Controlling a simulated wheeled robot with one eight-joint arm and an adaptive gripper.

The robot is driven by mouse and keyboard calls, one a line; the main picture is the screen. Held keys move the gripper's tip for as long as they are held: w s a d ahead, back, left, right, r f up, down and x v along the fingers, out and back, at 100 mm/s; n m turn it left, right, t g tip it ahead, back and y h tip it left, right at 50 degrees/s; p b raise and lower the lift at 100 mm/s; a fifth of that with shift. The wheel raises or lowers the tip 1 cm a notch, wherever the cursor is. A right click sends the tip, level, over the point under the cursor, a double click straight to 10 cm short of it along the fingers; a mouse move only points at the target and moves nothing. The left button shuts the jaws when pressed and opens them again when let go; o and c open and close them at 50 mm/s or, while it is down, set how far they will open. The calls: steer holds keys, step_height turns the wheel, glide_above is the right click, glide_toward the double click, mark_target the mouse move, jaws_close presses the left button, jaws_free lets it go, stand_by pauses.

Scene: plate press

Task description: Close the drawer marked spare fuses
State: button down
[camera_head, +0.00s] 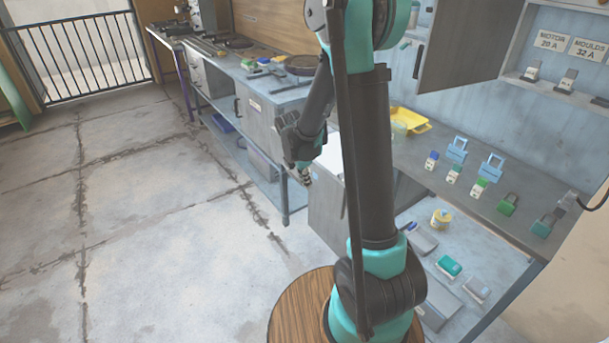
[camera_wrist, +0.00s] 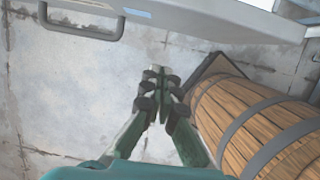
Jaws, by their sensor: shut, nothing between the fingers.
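A grey drawer front (camera_head: 326,212) stands out from the bench beside my arm in the head view, with a pale surface (camera_head: 330,158) behind it. My arm hides part of it. In the wrist view, a pale drawer front with a dark bar handle (camera_wrist: 84,32) and a small label (camera_wrist: 138,12) crosses the top. The label is too small to read, so I cannot tell whether it says spare fuses. My gripper (camera_head: 307,180) is shut and empty near the drawer front; in the wrist view its fingertips (camera_wrist: 158,74) are below the label, apart from the handle.
A cupboard door (camera_head: 470,45) hangs open above the bench. The bench (camera_head: 418,165) holds a yellow tray (camera_head: 409,120) and several padlocks. A lower shelf (camera_head: 405,220) carries small boxes. Open concrete floor (camera_head: 150,220) lies to the left.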

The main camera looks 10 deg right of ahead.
mark_target(317, 183)
steer(key=shift+w+d+f, duration=0.35)
steer(key=shift+d+f, duration=0.2)
steer(key=shift+d, duration=0.15)
steer(key=shift+w+d+f, duration=0.35)
steer(key=shift+d+f, duration=0.2)
steer(key=shift+d, duration=0.2)
steer(key=shift+w+d+f, duration=0.35)
steer(key=shift+d+f, duration=0.2)
steer(key=shift+d, duration=0.15)
steer(key=w+d, duration=0.3)
steer(key=d, duration=0.3)
steer(key=w+d, duration=0.3)
steer(key=d, duration=0.4)
steer(key=w+d, duration=0.3)
steer(key=d, duration=0.3)
steer(key=shift+w+d, duration=0.3)
steer(key=shift+d, duration=0.1)
steer(key=shift+r, duration=0.1)
